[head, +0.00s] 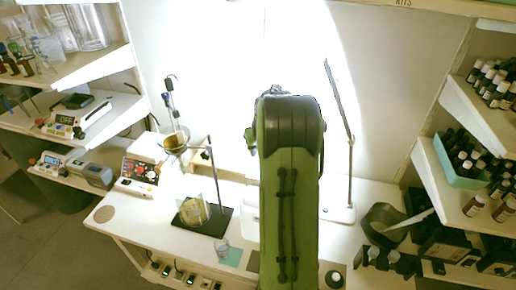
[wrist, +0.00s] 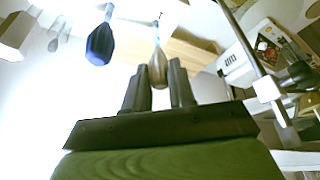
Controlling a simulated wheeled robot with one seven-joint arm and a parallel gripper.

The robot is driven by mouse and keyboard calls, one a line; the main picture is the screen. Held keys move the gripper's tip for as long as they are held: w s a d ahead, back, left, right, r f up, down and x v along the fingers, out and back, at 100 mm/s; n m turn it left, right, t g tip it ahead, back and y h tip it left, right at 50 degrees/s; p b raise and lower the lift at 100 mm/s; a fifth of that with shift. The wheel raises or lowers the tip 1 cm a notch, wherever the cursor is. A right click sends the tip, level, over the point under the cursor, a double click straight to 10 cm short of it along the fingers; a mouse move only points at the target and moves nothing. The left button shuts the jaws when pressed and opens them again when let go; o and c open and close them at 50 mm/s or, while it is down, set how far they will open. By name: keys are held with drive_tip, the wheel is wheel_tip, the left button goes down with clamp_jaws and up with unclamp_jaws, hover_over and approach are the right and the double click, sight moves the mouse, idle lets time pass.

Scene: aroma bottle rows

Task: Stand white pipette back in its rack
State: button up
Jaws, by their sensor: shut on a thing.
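My gripper (wrist: 160,72) shows in the wrist view, its two dark fingers closed around the bulb of a pipette (wrist: 158,66). The bulb looks grey-tan in this light, and its thin pale stem points to the top of the picture. A light wooden rack (wrist: 184,52) lies behind and to the right of it; whether the pipette touches the rack I cannot tell. A second pipette with a dark blue bulb (wrist: 99,45) is to the left, apart from my fingers. In the head view my green arm hides the gripper; part of the wooden rack (head: 201,158) shows to its left.
A metal rod (wrist: 238,38) with a clamp stands close on the right in the wrist view. In the head view, a stand with a dark base (head: 222,219) and a beaker (head: 221,248) are left of my arm. A lamp stand (head: 338,212) is right of it.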

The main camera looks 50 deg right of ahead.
drive_tip(key=shift+f, duration=0.3)
drive_tip(key=o, duration=0.7)
drive_tip(key=shift+r, duration=0.1)
drive_tip(key=shift+p+v, duration=1.1)
drive_tip(key=shift+v, duration=1.4)
wheel_tip(320, 180, up, 5)
drive_tip(key=p, duration=0.4)
